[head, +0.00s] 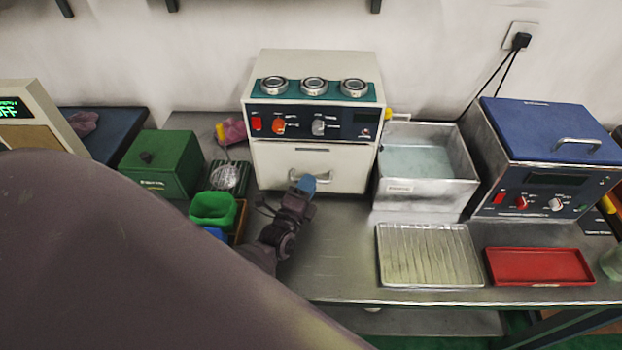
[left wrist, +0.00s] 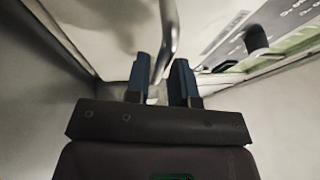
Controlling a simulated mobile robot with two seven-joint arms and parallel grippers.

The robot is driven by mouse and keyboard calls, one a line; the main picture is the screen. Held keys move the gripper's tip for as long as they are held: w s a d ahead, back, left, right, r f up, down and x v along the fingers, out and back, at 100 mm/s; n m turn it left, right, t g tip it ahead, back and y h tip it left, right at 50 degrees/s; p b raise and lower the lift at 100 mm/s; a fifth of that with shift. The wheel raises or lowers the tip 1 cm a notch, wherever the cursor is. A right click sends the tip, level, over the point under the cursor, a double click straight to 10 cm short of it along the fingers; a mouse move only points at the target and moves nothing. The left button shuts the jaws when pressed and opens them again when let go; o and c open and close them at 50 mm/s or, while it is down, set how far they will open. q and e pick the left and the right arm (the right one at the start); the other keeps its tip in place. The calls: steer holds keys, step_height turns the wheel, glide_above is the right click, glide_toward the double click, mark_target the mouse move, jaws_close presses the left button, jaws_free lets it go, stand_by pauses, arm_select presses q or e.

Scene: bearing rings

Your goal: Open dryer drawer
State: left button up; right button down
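The dryer is a cream box (head: 258,92) against the back wall, with a dark control panel on its front. Its drawer (head: 345,170) below the panel looks shut, flush with the body. The drawer's metal handle (head: 324,177) also shows in the left wrist view (left wrist: 168,35). My right gripper is not in view.
Three metal rings (head: 314,86) sit on the dryer top. A green bin (head: 213,209) and green box (head: 160,165) stand left. A water-filled metal basin (head: 427,190), ribbed tray (head: 430,255), red tray (head: 539,266) and blue-lidded machine (head: 545,135) stand right.

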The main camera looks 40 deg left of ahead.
arm_select(q)
steer(key=shift+x, duration=0.9)
jaws_close()
